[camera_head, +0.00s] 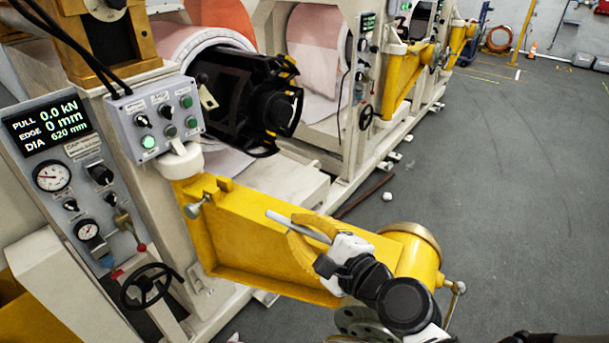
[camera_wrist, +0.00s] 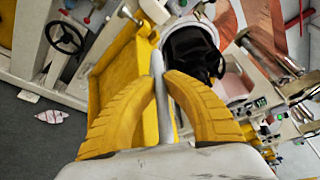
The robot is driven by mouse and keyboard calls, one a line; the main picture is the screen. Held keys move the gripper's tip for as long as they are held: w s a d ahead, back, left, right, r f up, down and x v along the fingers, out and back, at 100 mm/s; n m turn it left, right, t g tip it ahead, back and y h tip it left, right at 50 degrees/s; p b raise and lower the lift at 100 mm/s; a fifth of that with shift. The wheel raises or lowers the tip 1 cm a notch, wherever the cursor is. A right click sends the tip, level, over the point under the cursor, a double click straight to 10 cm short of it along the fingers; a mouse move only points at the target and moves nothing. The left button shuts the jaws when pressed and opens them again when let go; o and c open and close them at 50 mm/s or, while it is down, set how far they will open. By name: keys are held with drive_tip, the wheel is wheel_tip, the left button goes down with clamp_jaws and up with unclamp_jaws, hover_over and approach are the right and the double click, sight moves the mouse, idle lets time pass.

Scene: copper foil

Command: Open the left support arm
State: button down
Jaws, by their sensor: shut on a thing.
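The near yellow support arm (camera_head: 265,250) is hinged at a pale post (camera_head: 182,160) on the left machine frame. It reaches out to the right, ending in a round yellow hub (camera_head: 410,250). In the wrist view the yellow arm (camera_wrist: 112,80) lies behind my fingers. My gripper (camera_head: 308,232) is over the arm's outer half. Its yellow ribbed fingers (camera_wrist: 165,85) are shut on a grey handle bar (camera_head: 283,222), which also shows between them in the wrist view (camera_wrist: 157,65). How the bar joins the arm is hidden.
A grey control box (camera_head: 158,120) and a gauge panel (camera_head: 75,180) with a black handwheel (camera_head: 150,287) stand left. A black roll shaft end (camera_head: 250,95) juts out behind the arm. A second machine's yellow arm (camera_head: 397,85) is farther back.

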drive_tip(key=shift+w, duration=0.1)
drive_tip(key=c, duration=1.4)
unclamp_jaws()
drive_tip(key=shift+r, duration=0.1)
drive_tip(key=shift+r, duration=4.9)
